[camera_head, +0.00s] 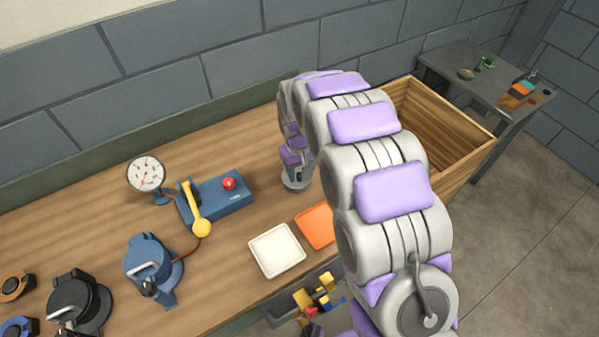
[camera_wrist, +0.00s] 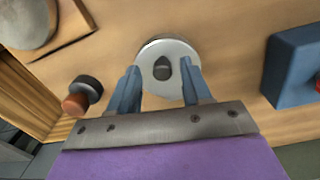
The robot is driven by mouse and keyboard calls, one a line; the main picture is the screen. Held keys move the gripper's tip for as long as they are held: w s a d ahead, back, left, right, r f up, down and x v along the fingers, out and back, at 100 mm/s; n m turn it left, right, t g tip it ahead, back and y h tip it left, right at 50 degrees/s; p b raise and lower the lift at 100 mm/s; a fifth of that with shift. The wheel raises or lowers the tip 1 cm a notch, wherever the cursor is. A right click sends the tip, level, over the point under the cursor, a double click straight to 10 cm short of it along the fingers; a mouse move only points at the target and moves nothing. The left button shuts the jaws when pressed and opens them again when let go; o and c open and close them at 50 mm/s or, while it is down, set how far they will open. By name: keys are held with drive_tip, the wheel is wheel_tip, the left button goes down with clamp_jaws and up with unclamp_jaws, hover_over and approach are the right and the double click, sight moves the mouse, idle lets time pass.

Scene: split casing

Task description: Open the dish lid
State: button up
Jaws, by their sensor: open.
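In the wrist view a round pale grey metal dish lid (camera_wrist: 186,47) with a small dark knob (camera_wrist: 162,69) lies on the wooden bench. My gripper (camera_wrist: 160,75) is open, with its two blue fingers on either side of the knob. I cannot tell whether the fingers touch the knob. In the head view the dish (camera_head: 296,182) is a small grey round shape under my gripper (camera_head: 295,166), left of my arm. What is inside the dish is hidden by the lid.
A blue box (camera_head: 226,194) with a red button and yellow lever stands left of the dish, beside a gauge (camera_head: 146,174). A white tray (camera_head: 277,250) and an orange tray (camera_head: 315,226) lie in front. A wooden crate (camera_head: 462,124) is at right. A dark-and-orange cylinder (camera_wrist: 76,104) stands nearby.

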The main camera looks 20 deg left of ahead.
drive_tip(key=shift+a+f, duration=0.25)
drive_tip(key=shift+f, duration=0.05)
drive_tip(key=shift+d, duration=0.1)
clamp_jaws()
idle(0.4)
